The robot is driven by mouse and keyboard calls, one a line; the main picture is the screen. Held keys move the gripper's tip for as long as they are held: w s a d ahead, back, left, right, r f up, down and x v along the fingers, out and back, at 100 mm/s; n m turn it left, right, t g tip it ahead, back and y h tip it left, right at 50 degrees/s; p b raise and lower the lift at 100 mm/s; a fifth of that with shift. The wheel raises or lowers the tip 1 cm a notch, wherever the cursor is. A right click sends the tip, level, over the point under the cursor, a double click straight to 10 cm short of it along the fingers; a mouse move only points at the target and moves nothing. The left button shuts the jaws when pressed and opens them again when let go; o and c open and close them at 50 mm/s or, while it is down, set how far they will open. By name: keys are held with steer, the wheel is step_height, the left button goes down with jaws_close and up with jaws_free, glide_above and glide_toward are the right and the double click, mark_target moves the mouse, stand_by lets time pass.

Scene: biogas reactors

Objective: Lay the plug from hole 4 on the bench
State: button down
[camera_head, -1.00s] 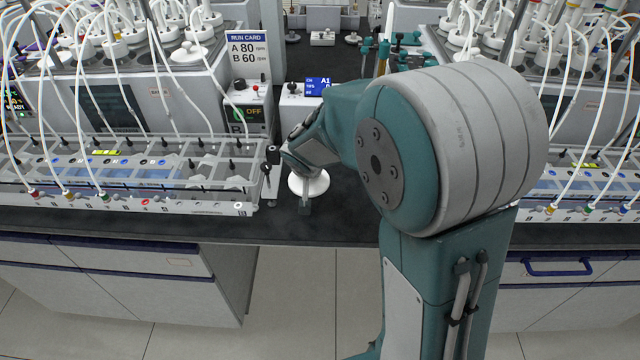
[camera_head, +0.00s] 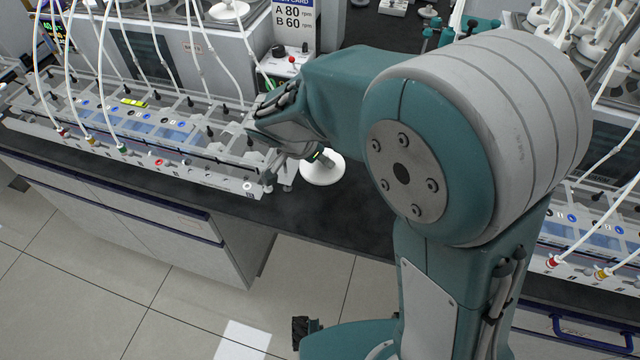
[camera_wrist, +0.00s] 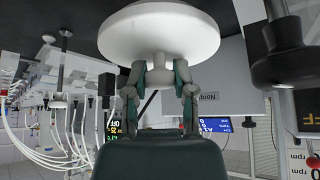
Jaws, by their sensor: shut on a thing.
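The plug (camera_wrist: 160,35) is a white piece with a wide round disc and a short stem. In the wrist view my gripper (camera_wrist: 160,85) is shut on the stem, one finger on each side. In the head view the plug's white disc (camera_head: 324,173) shows over the dark bench (camera_head: 335,215), close to its front edge, with my gripper (camera_head: 318,157) at it. My arm partly hides the fingers there. I cannot tell whether the disc touches the bench. Hole 4 cannot be made out.
A long clear tray unit (camera_head: 150,140) with tubes stands left of the plug. A control box (camera_head: 290,62) and a run card (camera_head: 293,18) are behind it. A reactor unit with a white lid (camera_head: 228,11) stands at the back left. Bare bench lies right of the plug.

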mark_target(334, 168)
steer(key=f, duration=0.1)
steer(key=d+f, duration=0.2)
steer(key=f, duration=0.1)
steer(key=shift+d, duration=0.25)
steer(key=a+f, duration=0.2)
steer(key=f, duration=0.1)
steer(key=shift+f, duration=0.25)
steer(key=shift+a+f, duration=0.2)
steer(key=shift+a, duration=0.05)
steer(key=shift+d, duration=0.65)
steer(key=shift+c, duration=2.2)
jaws_free()
steer(key=shift+d, duration=0.25)
steer(key=shift+a, duration=0.65)
steer(key=v, duration=1.2)
steer(key=shift+w+d, duration=0.1)
steer(key=shift+d, duration=0.05)
steer(key=shift+d+r, duration=0.25)
steer(key=shift+d, duration=0.1)
steer(key=s+d+r+n+t+y, duration=0.1)
steer(key=s+d+r+n+y, duration=0.1)
steer(key=s+d+r+n, duration=0.3)
steer(key=s+d+r+n+y, duration=0.3)
steer(key=s+d+r+n, duration=0.2)
steer(key=s+d, duration=0.5)
steer(key=shift+s+d+r+n+t, duration=0.25)
steer(key=shift+d+n+t, duration=0.2)
steer(key=shift+d, duration=0.7)
